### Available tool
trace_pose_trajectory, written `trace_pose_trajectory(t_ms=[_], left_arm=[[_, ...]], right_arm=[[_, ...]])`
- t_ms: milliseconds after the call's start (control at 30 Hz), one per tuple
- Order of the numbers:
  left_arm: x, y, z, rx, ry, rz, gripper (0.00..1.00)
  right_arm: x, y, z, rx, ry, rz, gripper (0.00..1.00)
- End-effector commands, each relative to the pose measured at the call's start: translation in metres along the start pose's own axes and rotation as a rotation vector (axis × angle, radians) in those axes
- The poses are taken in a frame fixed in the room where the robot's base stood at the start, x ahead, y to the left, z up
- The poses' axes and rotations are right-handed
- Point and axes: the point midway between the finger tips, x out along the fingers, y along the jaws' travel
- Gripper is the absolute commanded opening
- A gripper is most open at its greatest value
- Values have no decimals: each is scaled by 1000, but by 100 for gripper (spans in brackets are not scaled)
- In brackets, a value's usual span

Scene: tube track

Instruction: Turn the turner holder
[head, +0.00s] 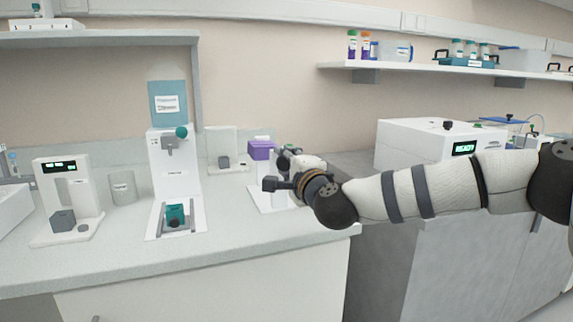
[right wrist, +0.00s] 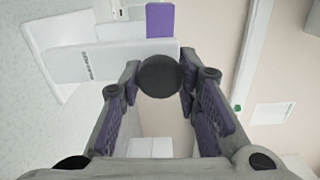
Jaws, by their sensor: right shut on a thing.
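A white upright device with a purple block (head: 261,149) on top stands on the bench, partly hidden behind my right gripper (head: 284,163). I take it for the turner holder, but its label cannot be read. In the right wrist view its white body (right wrist: 98,65) and purple block (right wrist: 160,20) show at the top. A dark round knob (right wrist: 160,76) sits between the fingertips of my right gripper, which is shut on it from the side. How the knob joins the device is hidden. My left gripper is not in view.
A white stand with a teal knob (head: 181,132) and teal block is left of the gripper. A white unit with a grey block (head: 62,220) and a clear beaker (head: 123,188) stand farther left. The bench front (head: 200,250) is clear. A shelf (head: 440,68) hangs at right.

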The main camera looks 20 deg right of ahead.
Motion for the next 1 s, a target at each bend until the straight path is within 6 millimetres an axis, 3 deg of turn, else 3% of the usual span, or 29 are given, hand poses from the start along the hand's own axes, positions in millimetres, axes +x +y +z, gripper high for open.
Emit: trace_pose_trajectory(t_ms=[1000], left_arm=[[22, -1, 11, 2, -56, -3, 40]], right_arm=[[0, 5, 2, 508, -3, 5, 2]])
